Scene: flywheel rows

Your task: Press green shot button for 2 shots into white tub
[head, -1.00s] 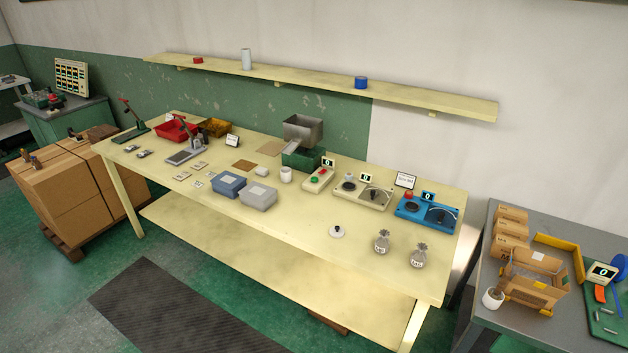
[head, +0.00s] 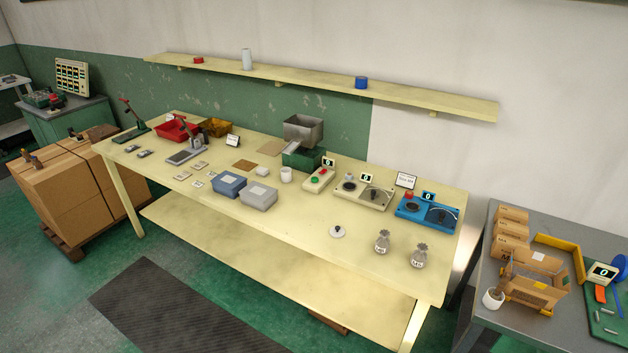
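The green button (head: 314,181) sits on a small cream control box (head: 322,176) on the long table. A small display (head: 328,162) stands at the back of that box and seems to show one digit. The white tub (head: 286,174) stands upright just left of the control box. A green dispenser (head: 302,160) with a grey metal hopper (head: 304,128) is behind the tub, and its chute (head: 291,149) slopes down to the left. I cannot see what is inside the tub. Neither of my grippers is in view.
A cream scale-like unit (head: 377,198) and a blue one (head: 438,216) stand to the right. Blue (head: 228,190) and grey (head: 258,199) boxes are left of the tub. A white knobbed lid (head: 337,232) and two tied bags (head: 382,243) lie in front. The front middle is mostly clear.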

